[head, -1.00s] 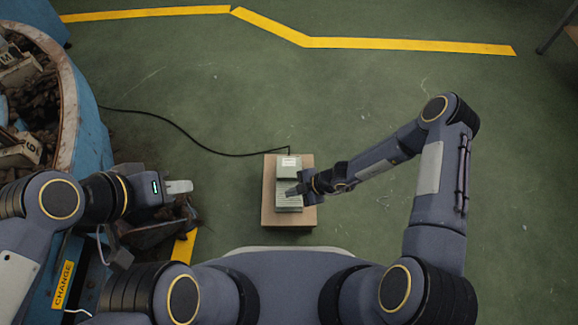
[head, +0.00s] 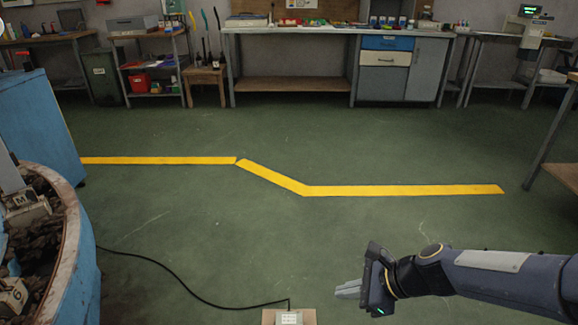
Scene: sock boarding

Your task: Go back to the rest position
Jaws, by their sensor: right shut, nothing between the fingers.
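My right gripper (head: 349,290) is in the lower right of the head view, with its arm coming in from the right edge. Its fingers are together, point left and hold nothing. It is above and to the right of a small box-like device (head: 289,318) on a brown board (head: 268,318) at the bottom edge; only the far end of both shows. My left gripper and left arm are out of the frame.
A blue round bin (head: 75,270) with dark lumps and white tags stands at the left. A black cable (head: 190,287) runs across the floor to the device. Workbenches (head: 290,84) line the far wall. A table (head: 562,172) stands at the right. The middle floor is clear.

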